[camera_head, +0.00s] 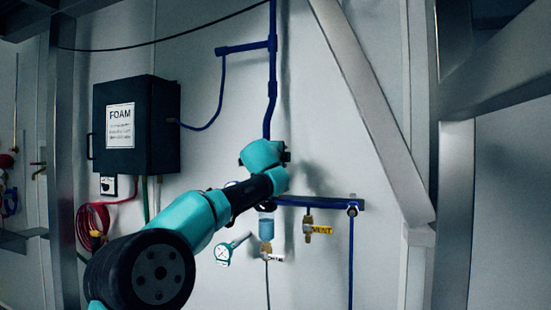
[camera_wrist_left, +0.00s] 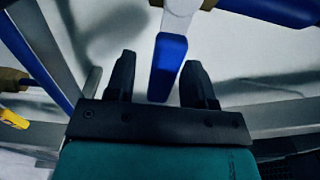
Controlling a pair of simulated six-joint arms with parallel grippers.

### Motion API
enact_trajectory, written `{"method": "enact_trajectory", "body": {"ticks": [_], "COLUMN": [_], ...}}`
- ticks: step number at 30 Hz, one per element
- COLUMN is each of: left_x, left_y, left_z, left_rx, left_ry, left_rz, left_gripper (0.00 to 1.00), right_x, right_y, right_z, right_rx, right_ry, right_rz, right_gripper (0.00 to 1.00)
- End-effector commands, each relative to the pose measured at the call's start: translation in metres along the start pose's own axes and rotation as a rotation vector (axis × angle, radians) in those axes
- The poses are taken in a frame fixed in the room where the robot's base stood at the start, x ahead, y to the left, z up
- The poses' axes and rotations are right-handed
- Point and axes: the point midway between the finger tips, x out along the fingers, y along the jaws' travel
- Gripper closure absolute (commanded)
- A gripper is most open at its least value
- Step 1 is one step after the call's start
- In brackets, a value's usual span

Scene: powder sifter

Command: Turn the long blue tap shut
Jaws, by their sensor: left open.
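The long blue tap handle (camera_wrist_left: 167,65) shows in the left wrist view as a blue grip on a pale lever that runs up out of the picture. Its free end lies between the two dark fingers of my left gripper (camera_wrist_left: 160,62). The gripper is open, with a gap visible on each side of the handle. In the head view my left arm comes in from the lower left and reaches the blue pipework. There it hides the tap, and I cannot make out the fingers. My right gripper is in neither view.
A blue pipe (camera_head: 271,100) runs down the wall to a horizontal pipe (camera_head: 320,203) with a yellow VENT tag (camera_head: 321,230). A gauge (camera_head: 223,254) and a clear-blue bowl (camera_head: 266,226) hang close to my arm. A black FOAM box (camera_head: 160,125) is at left. A diagonal beam (camera_head: 370,105) stands right.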

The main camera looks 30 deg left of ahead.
Motion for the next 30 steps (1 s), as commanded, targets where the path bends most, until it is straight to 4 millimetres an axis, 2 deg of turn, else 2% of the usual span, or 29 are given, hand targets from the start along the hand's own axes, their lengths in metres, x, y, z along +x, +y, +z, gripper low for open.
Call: {"method": "enact_trajectory", "body": {"ticks": [5, 13, 30], "left_x": [-0.007, -0.03, -0.111], "left_y": [-0.001, 0.0, -0.001], "left_z": [0.001, 0.001, 0.0], "left_rx": [0.001, 0.002, 0.001], "left_ry": [-0.001, 0.0, 0.0], "left_rz": [0.0, 0.0, -0.001], "left_gripper": [0.51, 0.51, 0.51], "right_x": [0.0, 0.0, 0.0], "right_y": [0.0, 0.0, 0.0], "right_z": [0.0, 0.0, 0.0], "right_rx": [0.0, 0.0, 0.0], "right_ry": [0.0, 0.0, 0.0], "right_rz": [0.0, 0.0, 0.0], "right_gripper": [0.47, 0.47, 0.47]}}
